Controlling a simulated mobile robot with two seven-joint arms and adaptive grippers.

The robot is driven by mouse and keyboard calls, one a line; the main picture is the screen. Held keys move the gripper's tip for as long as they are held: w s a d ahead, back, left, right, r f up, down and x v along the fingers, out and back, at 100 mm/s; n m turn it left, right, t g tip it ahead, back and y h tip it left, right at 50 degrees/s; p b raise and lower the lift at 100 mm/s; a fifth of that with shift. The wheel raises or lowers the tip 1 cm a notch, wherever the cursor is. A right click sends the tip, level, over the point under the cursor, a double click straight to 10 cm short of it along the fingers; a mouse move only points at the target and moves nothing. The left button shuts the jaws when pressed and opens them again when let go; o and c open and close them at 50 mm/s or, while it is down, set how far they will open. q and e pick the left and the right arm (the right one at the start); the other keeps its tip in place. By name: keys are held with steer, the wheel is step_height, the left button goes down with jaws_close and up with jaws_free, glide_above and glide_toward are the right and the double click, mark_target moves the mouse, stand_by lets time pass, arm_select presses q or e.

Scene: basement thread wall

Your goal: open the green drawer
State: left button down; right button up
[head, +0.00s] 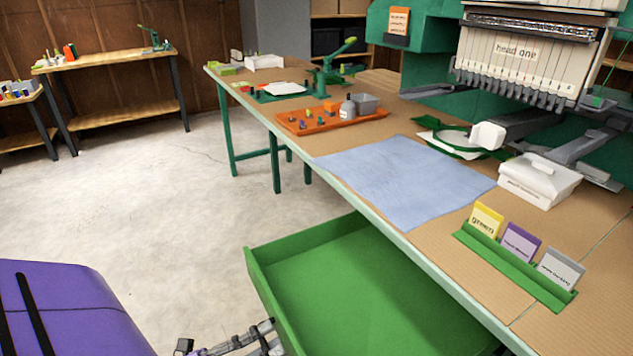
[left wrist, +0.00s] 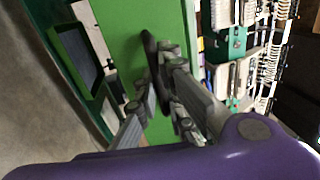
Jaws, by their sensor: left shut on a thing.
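The green drawer (head: 335,290) is pulled well out from under the table, and its inside shows empty where visible. Its near right part is cut off by the frame's lower edge. In the left wrist view, the drawer's green front (left wrist: 120,35) carries a dark bar handle (left wrist: 149,58). My left gripper (left wrist: 160,88) is shut on this handle. In the head view my left gripper (head: 266,336) shows only partly, at the drawer's front at the bottom edge. My right gripper is out of view.
The long table (head: 480,220) above the drawer holds a blue cloth (head: 400,180), an orange tray (head: 300,123), a white lidded box (head: 538,182) and a green card holder (head: 515,268). An embroidery machine (head: 515,60) stands behind. Bare concrete floor (head: 170,190) lies left of the drawer.

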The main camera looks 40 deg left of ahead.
arm_select(q)
steer(key=shift+s+a, duration=0.1)
steer(key=shift+s, duration=0.1)
steer(key=c, duration=1.8)
jaws_free()
steer(key=shift+c, duration=0.2)
steer(key=v, duration=1.2)
